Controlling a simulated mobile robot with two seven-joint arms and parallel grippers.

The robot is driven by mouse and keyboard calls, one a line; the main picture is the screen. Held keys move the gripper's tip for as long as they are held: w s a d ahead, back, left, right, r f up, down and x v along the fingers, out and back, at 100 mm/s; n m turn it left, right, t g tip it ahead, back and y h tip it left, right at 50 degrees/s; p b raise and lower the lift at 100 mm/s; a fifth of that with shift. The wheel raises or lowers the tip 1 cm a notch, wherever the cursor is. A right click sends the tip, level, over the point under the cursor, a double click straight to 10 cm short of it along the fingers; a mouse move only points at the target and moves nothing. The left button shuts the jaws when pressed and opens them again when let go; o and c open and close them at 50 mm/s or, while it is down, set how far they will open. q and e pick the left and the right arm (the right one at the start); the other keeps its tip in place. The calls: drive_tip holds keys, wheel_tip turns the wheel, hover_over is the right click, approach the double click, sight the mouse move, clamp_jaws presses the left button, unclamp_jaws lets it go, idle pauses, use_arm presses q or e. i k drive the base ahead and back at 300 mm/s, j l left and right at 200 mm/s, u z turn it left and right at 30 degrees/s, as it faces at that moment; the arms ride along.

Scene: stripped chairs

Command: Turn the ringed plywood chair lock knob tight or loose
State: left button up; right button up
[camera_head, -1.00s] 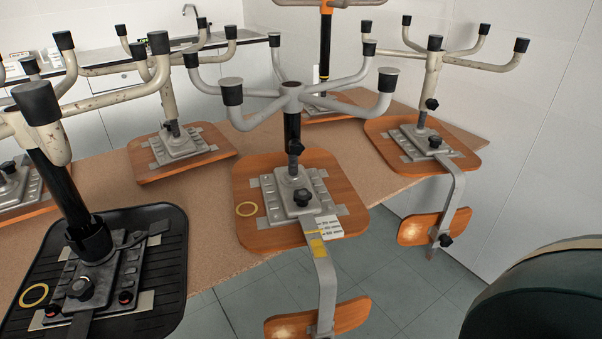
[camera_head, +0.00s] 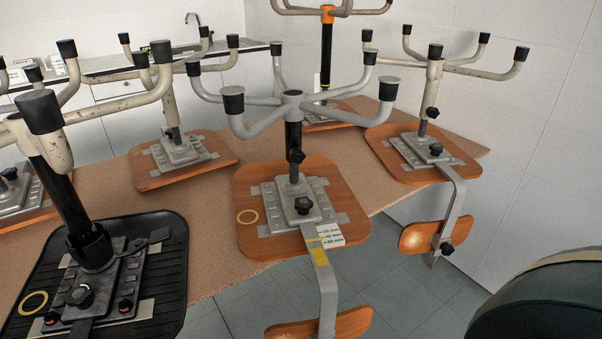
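The ringed plywood chair (camera_head: 345,205) lies upside down on the table in the middle of the view. A black lock knob (camera_head: 303,206) sits on the grey metal plate (camera_head: 283,213) at the foot of the column. Another black knob (camera_head: 295,156) is higher, on the column. A flat metal bar runs from the plate over the table edge. Whether either knob is tight or loose cannot be told. Neither gripper shows in the view.
A black plastic seat (camera_head: 160,270) at front left also bears a yellow ring (camera_head: 33,303). Other upturned plywood chairs stand behind and at right (camera_head: 455,165). A label card (camera_head: 330,236) lies by the bar. A dark rounded object (camera_head: 550,300) fills the lower right corner.

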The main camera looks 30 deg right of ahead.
sight(303, 204)
drive_tip(key=i+l+z, duration=0.3)
drive_tip(key=l+z, duration=0.2)
drive_tip(key=i+l+z, duration=0.3)
drive_tip(key=z, duration=0.2)
drive_tip(key=i+j, duration=0.05)
drive_tip(key=i, duration=0.05)
